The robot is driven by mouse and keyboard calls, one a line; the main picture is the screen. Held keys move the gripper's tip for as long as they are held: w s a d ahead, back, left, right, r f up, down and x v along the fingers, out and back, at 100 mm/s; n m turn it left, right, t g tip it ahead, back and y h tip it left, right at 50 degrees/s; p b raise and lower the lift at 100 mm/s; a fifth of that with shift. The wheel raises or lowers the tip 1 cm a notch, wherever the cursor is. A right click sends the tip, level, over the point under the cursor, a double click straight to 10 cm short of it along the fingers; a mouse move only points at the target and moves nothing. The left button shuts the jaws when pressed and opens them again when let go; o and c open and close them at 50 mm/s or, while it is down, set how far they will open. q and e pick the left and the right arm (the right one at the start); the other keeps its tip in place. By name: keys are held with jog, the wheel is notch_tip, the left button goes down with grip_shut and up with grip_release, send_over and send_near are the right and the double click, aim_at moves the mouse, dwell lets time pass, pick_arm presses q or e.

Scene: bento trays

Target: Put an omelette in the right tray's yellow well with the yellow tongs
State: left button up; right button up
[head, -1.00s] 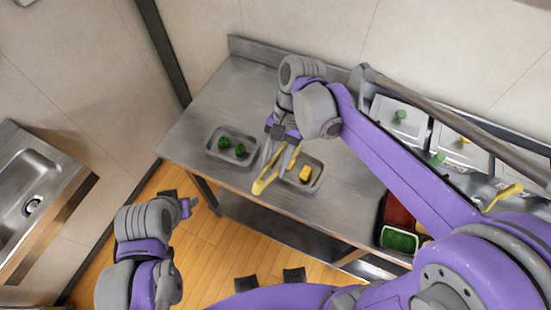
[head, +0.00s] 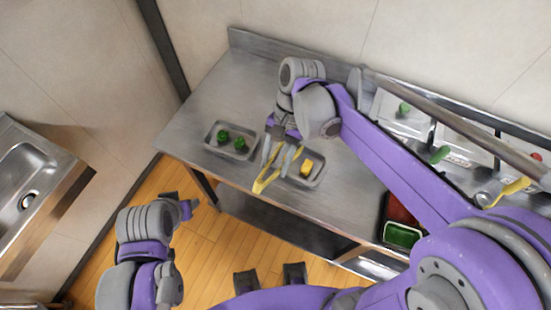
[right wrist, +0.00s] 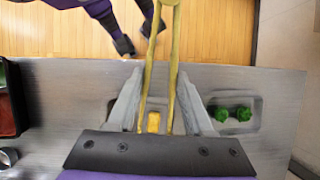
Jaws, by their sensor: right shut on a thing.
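My right gripper (head: 277,154) is shut on the yellow tongs (head: 264,183) above the counter. The tongs show as a narrow yellow loop, and in the right wrist view their two legs (right wrist: 147,85) run between my fingers. A yellow omelette block (head: 306,167) lies in a small metal tray (head: 318,178) just right of the tongs. In the right wrist view the omelette (right wrist: 154,122) appears between the tong legs; I cannot tell if they touch it. My left gripper (head: 183,206) hangs off the counter's front left; its opening is unclear.
A second metal tray (head: 225,152) to the left holds green broccoli pieces (head: 240,144). A container with red and green wells (head: 402,235) stands at the right, partly hidden by my right arm. The counter's left end is bare.

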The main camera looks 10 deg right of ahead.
pick_arm(q)
jog(key=shift+s+f+b, duration=0.15)
jog(key=shift+f+b, duration=0.15)
jog(key=shift+f, duration=0.15)
pick_arm(e)
jog(key=shift+f, duration=0.55)
pick_arm(q)
jog(key=shift+s+f+b, duration=0.2)
jog(key=shift+f+b, duration=0.4)
jog(key=shift+f, duration=0.15)
jog(key=shift+s+f+b, duration=0.2)
jog(key=shift+f+b, duration=0.35)
jog(key=shift+f, duration=0.15)
pick_arm(e)
jog(key=shift+f, duration=1.8)
jog(key=shift+o, duration=0.3)
grip_shut()
jog(key=shift+r, duration=0.1)
